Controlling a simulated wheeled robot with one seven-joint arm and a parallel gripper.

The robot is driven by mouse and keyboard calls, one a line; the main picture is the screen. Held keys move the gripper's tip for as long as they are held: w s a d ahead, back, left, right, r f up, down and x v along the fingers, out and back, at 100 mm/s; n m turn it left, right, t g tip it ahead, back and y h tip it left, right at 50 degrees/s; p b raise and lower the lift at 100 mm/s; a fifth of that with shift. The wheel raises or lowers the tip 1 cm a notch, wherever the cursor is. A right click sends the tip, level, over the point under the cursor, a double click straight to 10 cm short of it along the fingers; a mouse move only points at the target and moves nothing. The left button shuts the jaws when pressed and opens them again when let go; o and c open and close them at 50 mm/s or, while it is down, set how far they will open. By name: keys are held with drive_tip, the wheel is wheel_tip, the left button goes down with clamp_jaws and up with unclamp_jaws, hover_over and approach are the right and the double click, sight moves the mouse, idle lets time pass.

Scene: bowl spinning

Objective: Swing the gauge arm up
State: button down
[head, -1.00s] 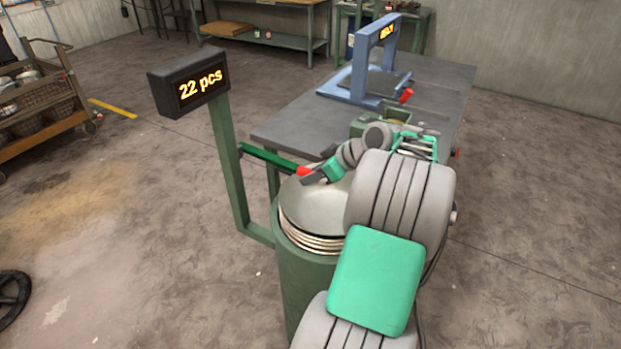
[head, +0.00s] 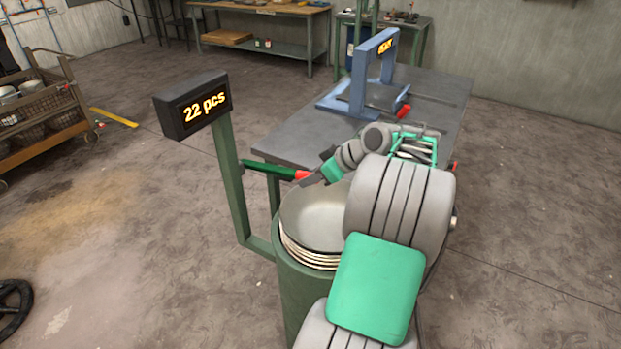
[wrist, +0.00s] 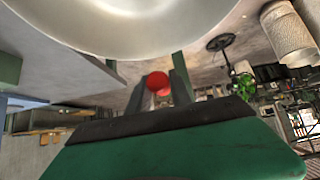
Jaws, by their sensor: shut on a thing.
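The gauge arm (head: 272,170) is a green bar with a red tip. In the head view it reaches right from the green post (head: 227,165) and is raised above the top bowl (head: 312,215) of a stack in a green cylinder (head: 308,292). My gripper (head: 306,178) is shut on the red-tipped end of the gauge arm. In the wrist view the red tip (wrist: 158,82) shows between the dark fingers of my gripper (wrist: 161,90). The underside of the large pale shape above the fingers appears to be a bowl. My arm hides the cylinder's right side.
A display (head: 195,104) reading "22 pcs" tops the post. A grey table (head: 290,140) behind the cylinder carries a blue frame (head: 372,65) with a red-handled part. A wire-basket cart (head: 35,115) stands at the left. The floor left of the post is open.

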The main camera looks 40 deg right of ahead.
drive_tip(key=r+p, duration=0.1)
drive_tip(key=r, duration=0.1)
drive_tip(key=w+r+p, duration=0.1)
drive_tip(key=r, duration=0.1)
drive_tip(key=shift+a+r+p, duration=0.15)
drive_tip(key=shift+r+p, duration=0.05)
drive_tip(key=shift+p, duration=0.15)
drive_tip(key=shift+f, duration=0.1)
drive_tip(key=r+p, duration=0.1)
drive_tip(key=w+r, duration=0.1)
drive_tip(key=r+p, duration=0.1)
drive_tip(key=shift+w+a+r+p, duration=0.3)
drive_tip(key=shift+r+p, duration=0.05)
drive_tip(key=shift+r, duration=0.05)
drive_tip(key=shift+w+r, duration=0.2)
drive_tip(key=shift+r, duration=0.1)
drive_tip(key=shift+f, duration=0.1)
